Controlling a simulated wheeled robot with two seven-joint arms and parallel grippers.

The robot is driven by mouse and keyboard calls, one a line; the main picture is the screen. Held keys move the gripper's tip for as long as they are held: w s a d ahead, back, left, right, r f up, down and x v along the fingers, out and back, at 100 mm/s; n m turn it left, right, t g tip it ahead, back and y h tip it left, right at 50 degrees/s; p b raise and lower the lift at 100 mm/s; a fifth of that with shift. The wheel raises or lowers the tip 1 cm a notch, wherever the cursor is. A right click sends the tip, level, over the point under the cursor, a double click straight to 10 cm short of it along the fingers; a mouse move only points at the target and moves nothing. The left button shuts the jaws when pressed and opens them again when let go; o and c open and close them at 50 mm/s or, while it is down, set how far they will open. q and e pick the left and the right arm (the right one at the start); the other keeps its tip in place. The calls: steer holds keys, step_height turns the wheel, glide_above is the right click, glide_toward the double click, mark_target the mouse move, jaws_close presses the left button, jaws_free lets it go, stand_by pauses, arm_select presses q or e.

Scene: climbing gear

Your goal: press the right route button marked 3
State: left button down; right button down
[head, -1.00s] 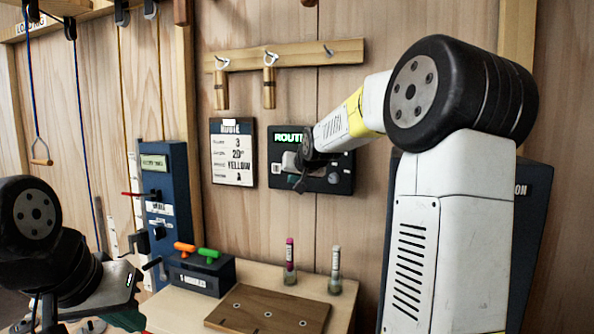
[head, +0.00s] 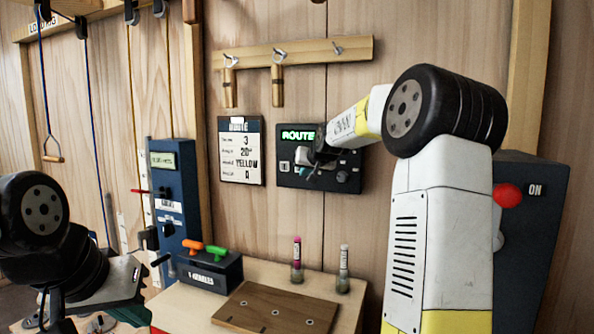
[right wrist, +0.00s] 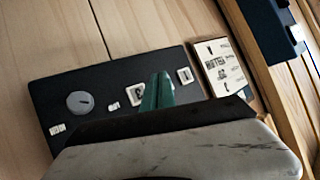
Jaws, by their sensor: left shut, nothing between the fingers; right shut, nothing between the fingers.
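The dark route panel (head: 347,184) hangs on the wooden wall, with a lit green "ROUTE" display (head: 297,135). It also shows in the right wrist view (right wrist: 48,96). My right gripper (head: 312,174) is shut and empty in front of the panel's buttons, hiding part of the row. In the right wrist view its green fingertips (right wrist: 158,90) lie between a pale square button (right wrist: 183,76) and another pale button (right wrist: 137,93), whose mark is too small to read. I cannot tell whether they touch. My left gripper (head: 128,316) is low at the left, shut, away from the panel.
A route card (head: 241,151) reading 3, 20, YELLOW, A hangs left of the panel. A round knob (right wrist: 80,102) sits on the panel. Below stand a handles box (head: 210,272), two tubes and a wooden board (head: 250,316). A red button (head: 508,195) shows beyond my right arm.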

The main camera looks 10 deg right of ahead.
steer(key=shift+w+d, duration=0.75)
steer(key=shift+w, duration=0.3)
stand_by(0.6)
steer(key=shift+d, duration=0.1)
stand_by(0.7)
steer(key=shift+s+d, duration=0.25)
steer(key=shift+d, duration=0.7)
steer(key=shift+w+d, duration=0.15)
steer(key=shift+w, duration=0.2)
stand_by(0.4)
steer(key=shift+s+a, duration=0.4)
steer(key=shift+s, duration=0.25)
steer(key=shift+s, duration=0.1)
